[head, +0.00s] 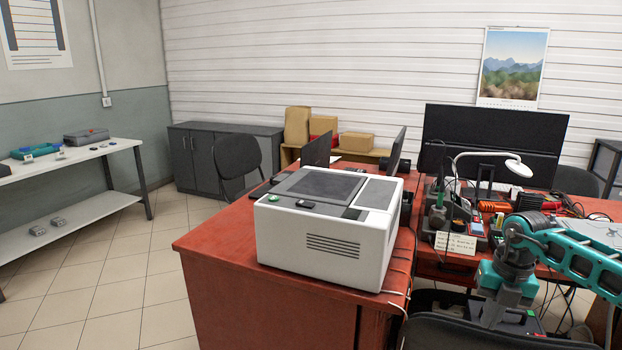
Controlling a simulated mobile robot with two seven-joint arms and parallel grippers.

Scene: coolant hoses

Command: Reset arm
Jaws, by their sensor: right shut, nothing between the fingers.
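My right arm (590,262), teal and dark grey, comes in from the right edge and bends downward at its wrist. My right gripper (490,316) points down near the bottom right, in front of the red desk and beside a dark chair back. It is shut and empty. Its fingertips are small and partly hard to make out. My left gripper is not in view.
A white box-shaped machine (325,240) stands on the red desk (225,275). A cluttered workbench with a white lamp (490,158) and a monitor (493,140) is behind my right arm. A dark chair back (470,335) is close by. Tiled floor at left is clear.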

